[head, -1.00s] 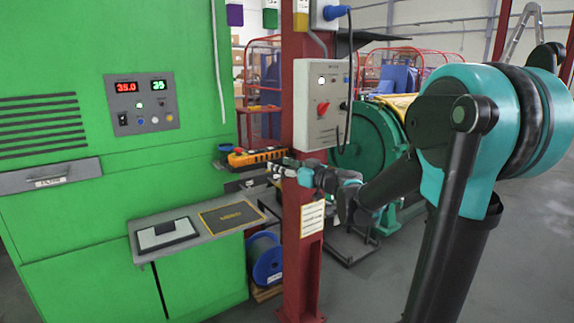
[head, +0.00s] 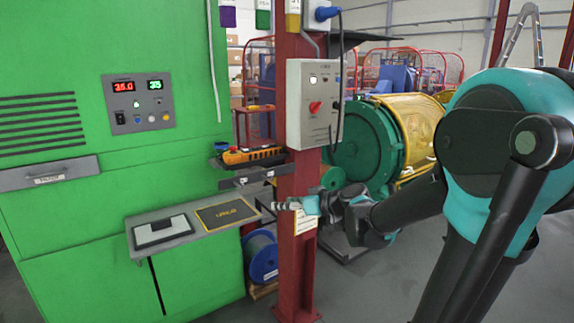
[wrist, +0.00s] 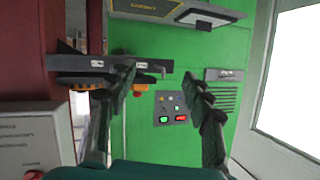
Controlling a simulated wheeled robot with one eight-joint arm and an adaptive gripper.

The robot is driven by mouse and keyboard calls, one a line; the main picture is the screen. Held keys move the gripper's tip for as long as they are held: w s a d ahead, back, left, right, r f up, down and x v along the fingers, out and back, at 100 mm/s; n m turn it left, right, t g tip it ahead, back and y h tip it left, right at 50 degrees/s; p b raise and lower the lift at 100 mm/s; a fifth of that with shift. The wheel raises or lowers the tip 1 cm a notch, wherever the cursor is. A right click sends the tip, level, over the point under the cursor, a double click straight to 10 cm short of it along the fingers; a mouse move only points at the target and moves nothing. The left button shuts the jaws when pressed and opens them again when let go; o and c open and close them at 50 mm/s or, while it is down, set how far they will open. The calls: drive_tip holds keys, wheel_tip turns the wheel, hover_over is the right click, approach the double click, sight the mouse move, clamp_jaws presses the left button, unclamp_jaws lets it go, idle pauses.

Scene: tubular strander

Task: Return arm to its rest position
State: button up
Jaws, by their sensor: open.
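My gripper (head: 284,205) is in front of the red column in the head view, pointing left toward the green cabinet. In the wrist view its two dark fingers (wrist: 168,88) stand wide apart with nothing between them. The arm reaches in from the right, with its large teal joint at the right edge. The gripper appears clear of the shelf and the column, though the exact gap cannot be told.
A green cabinet (head: 90,190) with a control panel (head: 139,103) fills the left. A shelf (head: 183,242) juts from it. A red column (head: 298,240) carries a grey switch box (head: 314,104). An orange pendant (head: 252,155) lies behind. Green-yellow machinery (head: 365,145) stands beyond. Grey floor shows right.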

drive_tip(key=s+d+f+m+g+h, duration=0.4)
drive_tip(key=s+d+f+m+h, duration=0.4)
drive_tip(key=s+d+f, duration=1.1)
drive_tip(key=s+f+h, duration=0.1)
drive_tip(key=h, duration=0.1)
drive_tip(key=shift+s+d+g+h, duration=0.15)
drive_tip(key=shift+s+g+h, duration=0.15)
drive_tip(key=shift+g+h, duration=0.1)
drive_tip(key=shift+o, duration=0.2)
idle(1.5)
